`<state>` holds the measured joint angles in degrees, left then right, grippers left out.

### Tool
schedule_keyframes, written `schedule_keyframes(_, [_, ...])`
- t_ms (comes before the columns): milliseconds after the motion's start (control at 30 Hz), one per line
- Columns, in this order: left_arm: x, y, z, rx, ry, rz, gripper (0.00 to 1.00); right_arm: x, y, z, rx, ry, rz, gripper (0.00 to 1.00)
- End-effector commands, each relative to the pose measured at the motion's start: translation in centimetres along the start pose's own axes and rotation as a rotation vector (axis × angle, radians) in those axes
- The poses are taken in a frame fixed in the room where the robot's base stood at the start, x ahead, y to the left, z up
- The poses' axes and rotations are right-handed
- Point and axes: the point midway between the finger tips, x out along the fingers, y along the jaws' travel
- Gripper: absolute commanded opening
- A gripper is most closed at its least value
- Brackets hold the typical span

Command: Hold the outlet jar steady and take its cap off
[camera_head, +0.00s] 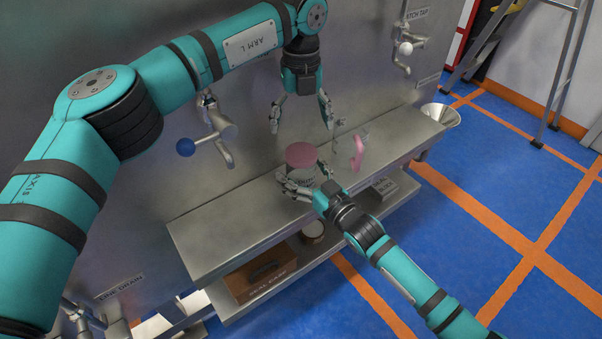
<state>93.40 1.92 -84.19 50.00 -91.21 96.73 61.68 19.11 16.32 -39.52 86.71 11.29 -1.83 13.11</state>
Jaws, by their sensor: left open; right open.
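The outlet jar (303,177) stands on the steel shelf, with a pink round cap (301,154) on top. My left gripper (303,124) is open and empty, pointing down above the cap, with a clear gap between them. My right gripper (300,179) is open at the jar's body, with its fingers on either side. Its fingers hide part of the jar, and I cannot tell whether they touch it.
The steel shelf (220,238) has free room left of the jar. A pink object (357,152) is to the right. A tap with a blue knob (186,147) projects at left. A lower shelf holds a brown box (262,276). A metal funnel (441,115) is at the far right end.

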Motion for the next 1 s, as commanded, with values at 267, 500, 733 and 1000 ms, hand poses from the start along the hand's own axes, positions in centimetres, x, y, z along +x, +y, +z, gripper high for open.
schedule_keyframes(267, [0.00, -0.01, -0.01, 0.000, 0.000, 0.000, 0.88, 0.57, -0.01, -0.01, 0.000, 0.000, 0.000, 0.91])
schedule_keyframes(500, [0.00, -0.01, -0.01, 0.000, 0.000, 0.000, 0.88, 0.54, -0.01, 0.00, 0.000, 0.000, 0.000, 0.73])
schedule_keyframes(733, [0.00, -0.01, -0.01, 0.000, 0.000, 0.000, 0.88, 0.52, 0.00, 0.01, 0.000, 0.000, 0.000, 0.43])
schedule_keyframes(1000, [0.00, -0.01, -0.01, 0.000, 0.000, 0.000, 0.88, 0.52, 0.00, 0.02, 0.000, 0.000, 0.000, 0.07])
